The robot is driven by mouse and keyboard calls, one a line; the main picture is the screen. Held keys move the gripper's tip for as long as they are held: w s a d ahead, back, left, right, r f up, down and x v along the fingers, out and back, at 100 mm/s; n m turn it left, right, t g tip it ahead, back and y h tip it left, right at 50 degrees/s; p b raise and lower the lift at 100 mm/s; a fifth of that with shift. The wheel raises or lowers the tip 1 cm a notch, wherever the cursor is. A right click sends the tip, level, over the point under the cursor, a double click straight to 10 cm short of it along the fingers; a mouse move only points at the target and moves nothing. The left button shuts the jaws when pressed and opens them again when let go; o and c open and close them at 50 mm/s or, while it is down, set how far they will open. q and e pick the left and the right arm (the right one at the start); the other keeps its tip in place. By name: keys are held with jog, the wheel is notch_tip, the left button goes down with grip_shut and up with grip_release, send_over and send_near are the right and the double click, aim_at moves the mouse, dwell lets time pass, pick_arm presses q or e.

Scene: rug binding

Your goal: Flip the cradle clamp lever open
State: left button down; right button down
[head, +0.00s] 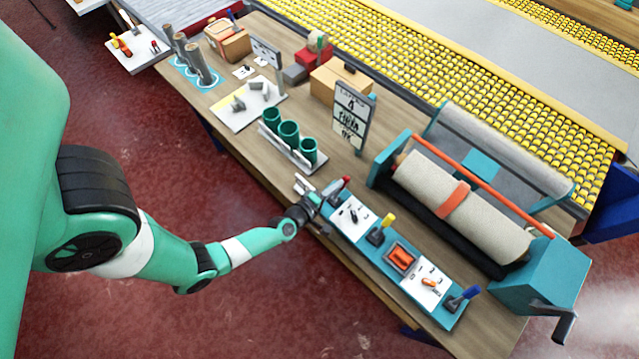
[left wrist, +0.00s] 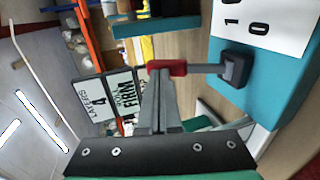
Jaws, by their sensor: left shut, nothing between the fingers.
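The teal control panel (head: 380,250) carries a red-tipped lever (head: 340,187), a yellow-tipped lever (head: 383,228) and a blue-tipped lever (head: 462,298). I cannot tell from labels which is the cradle clamp lever. My left gripper (head: 318,198) is shut and empty at the panel's left end, close to the red-tipped lever. In the left wrist view, the closed fingertips (left wrist: 160,80) are at the red grip (left wrist: 166,68), whose grey arm runs right to a dark pivot block (left wrist: 235,68). I cannot tell whether they touch. My right gripper is not in view.
The cradle (head: 565,275) holds a beige roll (head: 480,215) with an orange strap, right of the panel. A sign (head: 350,117) reading "FIRM" stands behind the panel. Red floor lies in front of the bench.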

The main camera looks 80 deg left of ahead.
pick_arm(q)
jog(key=shift+f, duration=0.15)
dwell(0.5)
jog(key=s+d+r+p, duration=0.6)
jog(key=s+r+p, duration=0.1)
jog(key=s, duration=0.3)
jog(key=shift+s, duration=0.15)
jog(key=shift+d+r, duration=0.1)
jog(key=shift+r, duration=0.1)
